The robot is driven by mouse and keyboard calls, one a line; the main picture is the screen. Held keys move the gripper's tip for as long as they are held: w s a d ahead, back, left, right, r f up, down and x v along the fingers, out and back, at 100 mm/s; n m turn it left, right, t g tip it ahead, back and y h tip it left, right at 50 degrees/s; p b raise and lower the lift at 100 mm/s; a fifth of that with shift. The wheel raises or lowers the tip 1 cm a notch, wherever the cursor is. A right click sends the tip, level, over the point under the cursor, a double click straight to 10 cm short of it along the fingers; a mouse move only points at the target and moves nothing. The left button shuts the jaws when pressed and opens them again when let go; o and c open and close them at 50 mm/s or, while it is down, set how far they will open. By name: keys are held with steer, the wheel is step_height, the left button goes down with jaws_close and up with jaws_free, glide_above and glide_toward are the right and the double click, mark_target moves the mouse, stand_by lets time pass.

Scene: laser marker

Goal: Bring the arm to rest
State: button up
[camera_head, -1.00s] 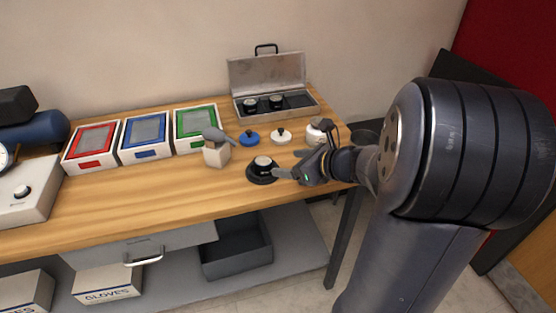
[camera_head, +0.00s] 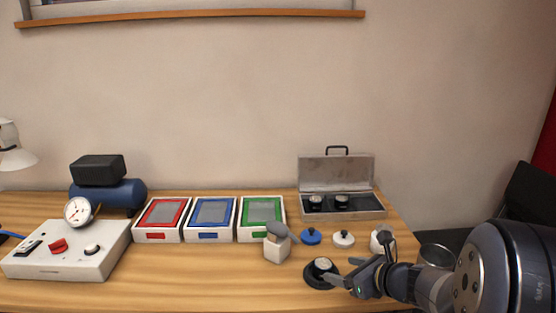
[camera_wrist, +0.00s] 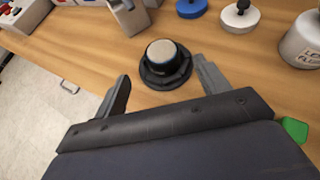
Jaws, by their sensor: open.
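My gripper (camera_head: 342,278) is open and empty at the front right of the wooden table, with its fingers pointing left. A round black piece with a silver top (camera_head: 321,267) stands upright on the table at its fingertips. In the wrist view this black piece (camera_wrist: 163,65) sits just ahead of and between the two spread fingers, apart from both as far as I can see. My arm comes in from the lower right of the head view.
A white labelled bottle (camera_head: 377,241), a white knob (camera_head: 343,239) and a blue knob (camera_head: 311,237) stand close behind. A grey-handled block (camera_head: 277,248) is to the left. An open metal case (camera_head: 370,207) and three framed trays, including a green one (camera_head: 263,231), line the back.

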mark_target(324, 265)
steer(key=b+x, duration=0.1)
steer(key=x, duration=0.6)
steer(key=shift+w+a+f, duration=0.1)
steer(key=shift+f, duration=0.05)
steer(key=shift+r+p, duration=0.5)
steer(key=shift+r, duration=0.8)
steer(key=shift+f, duration=0.1)
